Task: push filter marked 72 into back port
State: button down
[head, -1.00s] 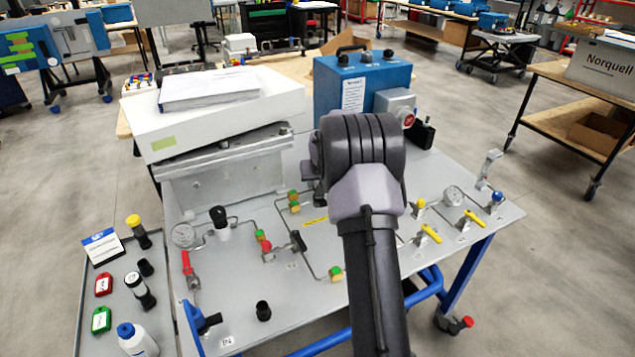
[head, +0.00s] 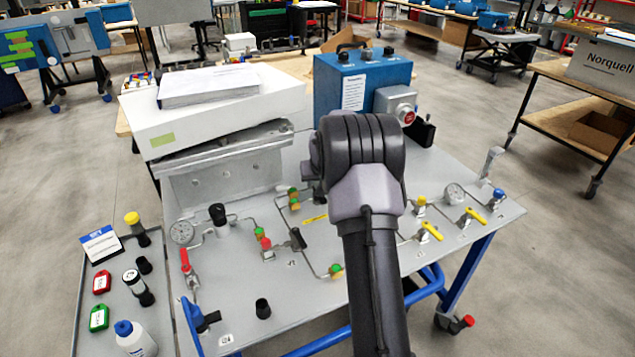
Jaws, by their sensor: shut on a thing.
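My arm reaches over the panel table (head: 245,305), and its thick wrist covers the middle of it. My gripper is hidden behind the wrist, and so is anything it holds. No mark 72 can be read on any part. A short black fitting (head: 263,308) stands at the panel's front. I cannot tell which part is the back port.
A blue box (head: 338,92) and a white case with papers (head: 215,118) stand along the back. Thin pipes, a red-handled valve (head: 187,262) and yellow-handled valves (head: 432,231) rise from the panel. The tray also holds a bottle (head: 136,340). The front left panel is mostly clear.

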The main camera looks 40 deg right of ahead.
jog(key=shift+f+b, duration=0.4)
jog(key=shift+f, duration=0.1)
dwell(0.4)
jog(key=c, duration=0.9)
grip_release()
jog(key=shift+c, duration=0.2)
jog(key=shift+r, duration=0.1)
